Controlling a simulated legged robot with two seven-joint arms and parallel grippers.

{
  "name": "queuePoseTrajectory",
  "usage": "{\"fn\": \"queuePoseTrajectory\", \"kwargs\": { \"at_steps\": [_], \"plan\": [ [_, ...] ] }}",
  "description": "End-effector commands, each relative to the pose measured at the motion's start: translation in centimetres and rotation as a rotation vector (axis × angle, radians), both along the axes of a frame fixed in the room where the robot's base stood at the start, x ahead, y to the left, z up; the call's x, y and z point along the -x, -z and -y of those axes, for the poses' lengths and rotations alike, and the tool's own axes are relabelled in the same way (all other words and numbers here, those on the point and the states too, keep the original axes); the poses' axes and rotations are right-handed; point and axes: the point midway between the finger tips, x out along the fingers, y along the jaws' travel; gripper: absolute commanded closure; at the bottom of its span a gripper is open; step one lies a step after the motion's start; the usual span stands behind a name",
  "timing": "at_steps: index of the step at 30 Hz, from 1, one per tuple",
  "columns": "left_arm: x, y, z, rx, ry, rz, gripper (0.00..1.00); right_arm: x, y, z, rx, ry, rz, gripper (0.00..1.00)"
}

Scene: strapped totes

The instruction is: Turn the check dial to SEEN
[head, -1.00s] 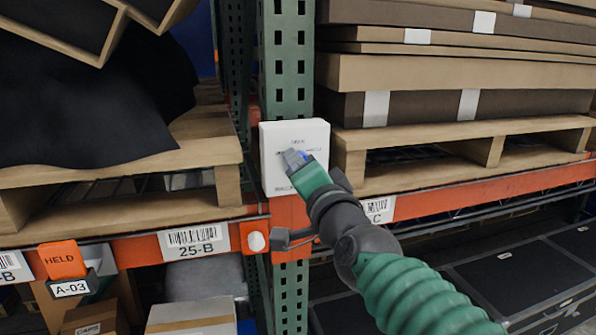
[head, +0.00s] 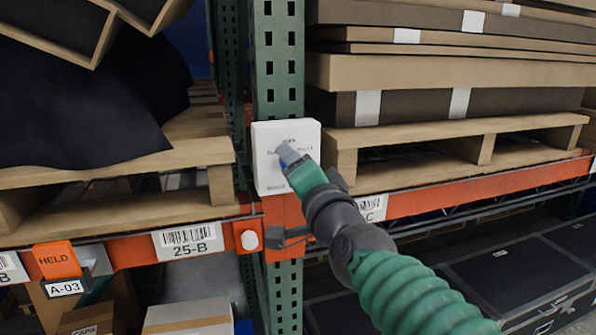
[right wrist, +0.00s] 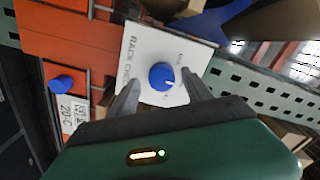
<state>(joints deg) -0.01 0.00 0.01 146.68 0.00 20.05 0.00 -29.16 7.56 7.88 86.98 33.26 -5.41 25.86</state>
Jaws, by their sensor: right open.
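The check dial (right wrist: 162,76) is a round blue knob with a white pointer mark, on a white panel (head: 268,172) fixed to the green rack post. In the right wrist view, part of the panel's lettering reads "RACK CHEC"; the other labels are too small to read. My right gripper (right wrist: 158,88) is open, with one finger on each side of the dial; I cannot tell whether either finger touches it. In the head view my right gripper (head: 290,156) is in front of the panel and hides the dial. My left gripper is not in view.
An orange beam (head: 420,204) runs either side of the green post (head: 277,75). Pallets bear flat boards (head: 450,75) at right and black cloth (head: 80,105) at left.

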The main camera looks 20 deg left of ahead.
Motion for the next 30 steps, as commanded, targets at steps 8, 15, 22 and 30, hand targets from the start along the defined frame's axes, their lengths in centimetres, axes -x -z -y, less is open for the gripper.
{"fn": "queuePoseTrajectory", "kwargs": {
  "at_steps": [8, 15, 22, 30],
  "plan": [
    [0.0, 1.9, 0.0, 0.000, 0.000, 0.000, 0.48, 3.7, 0.2, 2.6, -0.001, 0.001, 0.005, 0.42],
    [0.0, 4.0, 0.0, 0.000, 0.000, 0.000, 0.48, 9.6, 0.3, 6.9, -0.002, 0.003, 0.006, 0.42],
    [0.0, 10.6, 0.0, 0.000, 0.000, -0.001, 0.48, 12.0, 1.4, 8.0, -0.001, -0.010, 0.005, 0.42],
    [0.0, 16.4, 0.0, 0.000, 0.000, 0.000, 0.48, 13.4, 1.0, 8.7, 0.001, -0.022, 0.006, 0.42]
  ]
}}
